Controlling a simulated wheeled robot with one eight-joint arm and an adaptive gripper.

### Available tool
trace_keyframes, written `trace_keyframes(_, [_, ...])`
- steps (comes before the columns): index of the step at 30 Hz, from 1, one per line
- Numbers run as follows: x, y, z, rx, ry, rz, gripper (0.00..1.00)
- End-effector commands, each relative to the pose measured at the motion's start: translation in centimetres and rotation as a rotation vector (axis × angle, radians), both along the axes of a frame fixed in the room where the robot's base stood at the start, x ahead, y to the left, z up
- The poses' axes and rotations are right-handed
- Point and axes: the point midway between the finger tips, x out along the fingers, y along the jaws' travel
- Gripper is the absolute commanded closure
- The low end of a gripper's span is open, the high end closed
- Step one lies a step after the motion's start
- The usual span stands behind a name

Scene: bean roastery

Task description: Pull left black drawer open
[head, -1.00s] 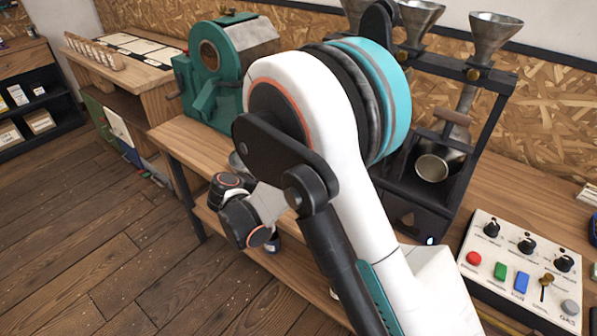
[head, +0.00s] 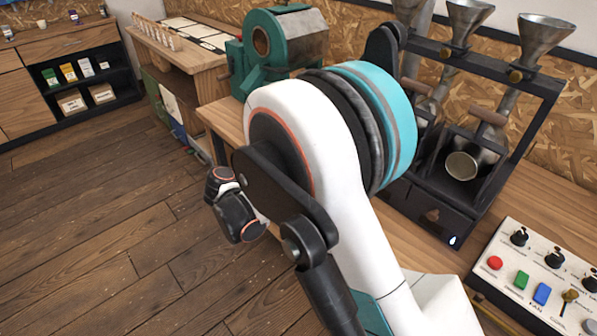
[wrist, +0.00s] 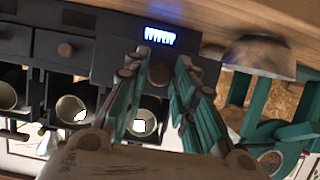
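In the wrist view, which looks upside down, the front of the black rack (wrist: 103,48) shows drawers with round knobs. The left black drawer appears to be the one at the rack's right end there, below a glowing blue-white panel (wrist: 160,36). Its knob (wrist: 158,73) shows between the teal fingers of my gripper (wrist: 158,80). The fingers stand apart on either side of the knob; contact cannot be told. In the head view my arm hides the gripper and this drawer; the rack (head: 430,205) stands behind the arm.
Metal cups (wrist: 70,108) sit in the rack beside the drawers. A metal bowl (wrist: 258,55) and the green roaster (head: 262,75) are close to the gripper's side. Funnels (head: 545,38) top the rack. A control panel (head: 535,262) lies at right. The wooden floor (head: 90,230) at left is clear.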

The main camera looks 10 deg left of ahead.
Motion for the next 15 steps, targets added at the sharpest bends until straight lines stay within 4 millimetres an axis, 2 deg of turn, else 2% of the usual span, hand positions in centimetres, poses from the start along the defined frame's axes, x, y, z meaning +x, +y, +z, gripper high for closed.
trace_keyframes(11, [-0.02, 0.01, 0.02, 0.0, 0.0, 0.0, 0.58])
trace_keyframes(15, [-0.67, 0.58, 0.37, 0.0, 0.0, 0.002, 0.58])
